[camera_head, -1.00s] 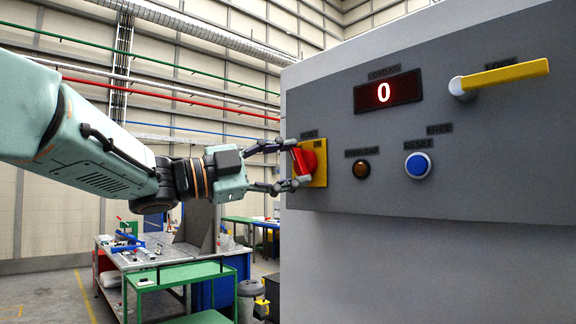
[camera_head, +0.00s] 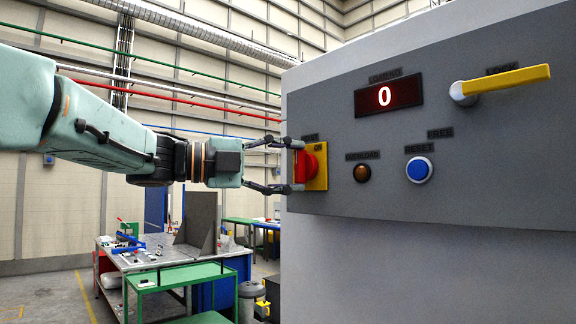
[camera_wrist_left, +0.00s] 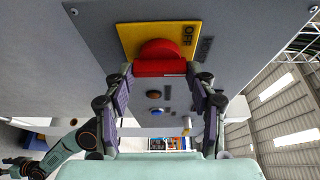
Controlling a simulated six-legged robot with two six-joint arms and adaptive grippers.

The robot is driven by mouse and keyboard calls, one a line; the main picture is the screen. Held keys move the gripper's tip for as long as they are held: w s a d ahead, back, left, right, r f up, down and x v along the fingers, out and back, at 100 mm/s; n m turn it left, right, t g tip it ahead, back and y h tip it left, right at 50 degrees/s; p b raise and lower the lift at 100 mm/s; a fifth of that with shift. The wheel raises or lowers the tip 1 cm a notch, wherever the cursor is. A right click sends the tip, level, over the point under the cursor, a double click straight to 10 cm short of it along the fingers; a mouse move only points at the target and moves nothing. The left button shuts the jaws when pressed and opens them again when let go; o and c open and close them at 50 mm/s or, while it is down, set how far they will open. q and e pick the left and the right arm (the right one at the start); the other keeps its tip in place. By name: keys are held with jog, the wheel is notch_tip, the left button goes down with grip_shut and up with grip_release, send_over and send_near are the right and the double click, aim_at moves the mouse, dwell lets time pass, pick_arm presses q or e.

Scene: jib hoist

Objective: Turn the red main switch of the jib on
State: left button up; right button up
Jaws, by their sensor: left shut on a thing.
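The red main switch (camera_head: 312,164) is a round knob with a grip bar on a yellow plate (camera_head: 321,178) at the left end of the grey panel. An ON label shows at the plate's upper right. My left gripper (camera_head: 297,166) reaches in from the left, its fingers above and below the grip bar. In the left wrist view the fingers (camera_wrist_left: 160,72) close on both ends of the red bar (camera_wrist_left: 161,68), and an OFF label shows on the plate. My right gripper (camera_wrist_left: 18,168) shows small at the lower left there; its jaws are too small to read.
The panel (camera_head: 470,160) also carries a display reading 0 (camera_head: 388,96), a yellow lock lever (camera_head: 505,79), a brown overload button (camera_head: 362,173) and a blue reset button (camera_head: 419,169). A workbench (camera_head: 165,255) and a green table (camera_head: 180,275) stand behind, lower left.

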dwell(0.3)
pick_arm(q)
jog(key=o, duration=1.2)
jog(key=shift+w, duration=0.1)
jog(key=shift+c, duration=0.2)
jog(key=shift+s+a, duration=0.2)
jog(key=shift+a, duration=0.05)
jog(key=v, duration=1.1)
jog(key=shift+w+a, duration=0.1)
jog(key=shift+a, duration=0.05)
